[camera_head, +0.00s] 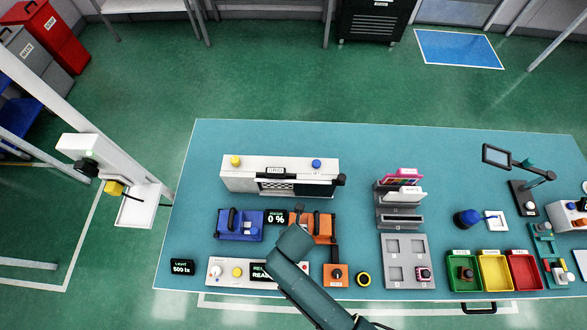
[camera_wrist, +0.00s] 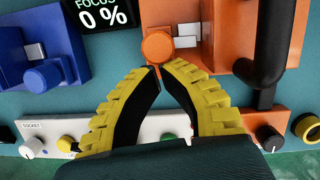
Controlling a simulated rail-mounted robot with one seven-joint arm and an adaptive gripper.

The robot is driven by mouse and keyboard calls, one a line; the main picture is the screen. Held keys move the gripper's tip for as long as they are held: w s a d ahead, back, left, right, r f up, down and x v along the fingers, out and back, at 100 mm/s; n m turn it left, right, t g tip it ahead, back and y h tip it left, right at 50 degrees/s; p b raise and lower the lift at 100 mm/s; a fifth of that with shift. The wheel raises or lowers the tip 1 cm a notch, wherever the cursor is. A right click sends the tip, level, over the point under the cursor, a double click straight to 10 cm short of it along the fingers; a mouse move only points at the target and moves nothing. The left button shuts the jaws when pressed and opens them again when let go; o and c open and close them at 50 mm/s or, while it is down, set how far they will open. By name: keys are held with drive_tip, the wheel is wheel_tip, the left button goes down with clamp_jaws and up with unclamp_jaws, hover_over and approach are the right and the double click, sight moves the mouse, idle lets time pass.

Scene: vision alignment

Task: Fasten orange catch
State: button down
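The orange fixture (camera_head: 323,229) stands on the bench right of the blue one, partly hidden by my arm in the head view. In the wrist view its orange body (camera_wrist: 225,40) carries a black handle on the right. A round orange knob (camera_wrist: 158,46) and a small grey metal block (camera_wrist: 187,42) beside it form the catch area. My gripper (camera_wrist: 161,72) has its yellow fingertips brought together just below the knob in the picture, with nothing visible between them. Whether the tips touch the knob I cannot tell.
A blue fixture (camera_head: 239,226) with its own knob stands left, beside a display (camera_head: 277,217) reading focus 0 %. A white control panel (camera_head: 229,270) and an orange dial box (camera_head: 335,275) lie in front. A white unit (camera_head: 240,175) stands behind.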

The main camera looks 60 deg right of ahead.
drive_tip(key=shift+w+d, duration=0.15)
drive_tip(key=shift+d, duration=0.2)
drive_tip(key=shift+a, duration=0.1)
drive_tip(key=s+a+p, duration=0.1)
drive_tip(key=p, duration=0.1)
drive_tip(key=s+a+r+p, duration=0.1)
drive_tip(key=a, duration=0.1)
drive_tip(key=shift+s+a+p, duration=0.15)
drive_tip(key=shift+a+p, duration=0.05)
drive_tip(key=shift+p, duration=0.2)
drive_tip(key=v, duration=0.9)
drive_tip(key=shift+p, duration=0.3)
